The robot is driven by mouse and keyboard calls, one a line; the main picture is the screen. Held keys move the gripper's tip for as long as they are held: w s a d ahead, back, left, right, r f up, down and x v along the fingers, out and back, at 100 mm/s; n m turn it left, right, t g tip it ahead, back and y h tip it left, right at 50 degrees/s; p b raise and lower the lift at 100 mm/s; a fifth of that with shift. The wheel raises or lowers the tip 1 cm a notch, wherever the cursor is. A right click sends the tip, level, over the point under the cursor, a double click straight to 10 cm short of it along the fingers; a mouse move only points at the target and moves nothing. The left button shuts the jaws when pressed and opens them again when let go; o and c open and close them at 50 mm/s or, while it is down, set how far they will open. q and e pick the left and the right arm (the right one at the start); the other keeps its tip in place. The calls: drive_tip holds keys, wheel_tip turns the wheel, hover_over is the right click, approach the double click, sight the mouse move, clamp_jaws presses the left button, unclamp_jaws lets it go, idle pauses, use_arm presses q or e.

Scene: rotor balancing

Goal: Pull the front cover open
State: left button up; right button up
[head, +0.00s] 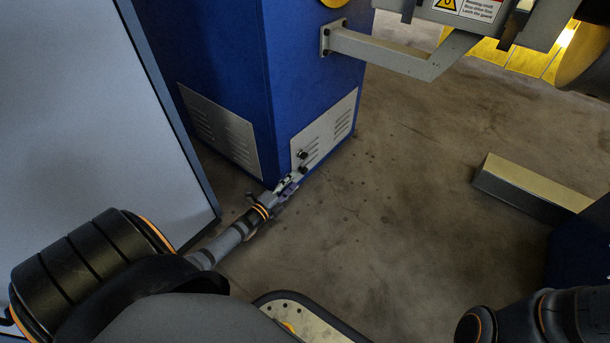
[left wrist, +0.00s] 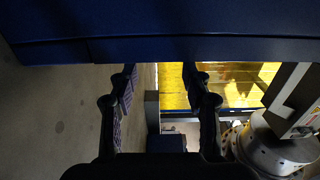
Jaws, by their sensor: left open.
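My left gripper (head: 288,184) is low by the bottom front corner of the blue cabinet (head: 305,85). It is open in the left wrist view (left wrist: 160,74), with bare space between its two fingers. Which panel is the front cover is unclear. My right gripper is out of view.
A large pale panel (head: 85,100) stands close on the left. A grey bracket arm (head: 385,50) juts from the cabinet above the floor. A pale beam (head: 530,185) lies at the right. The concrete floor (head: 415,160) between is clear.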

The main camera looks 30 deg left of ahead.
sight(303, 173)
use_arm(q)
drive_tip(key=w+b, duration=0.1)
drive_tip(key=w, duration=0.1)
drive_tip(key=w+b, duration=0.1)
drive_tip(key=w, duration=0.1)
drive_tip(key=w+b, duration=0.1)
drive_tip(key=w, duration=0.1)
drive_tip(key=shift+w+d+f+b, duration=0.25)
drive_tip(key=shift+w+b, duration=0.05)
drive_tip(key=shift+b, duration=0.05)
drive_tip(key=shift+w+r, duration=0.15)
drive_tip(key=shift+w, duration=0.3)
drive_tip(key=shift+c, duration=0.5)
clamp_jaws()
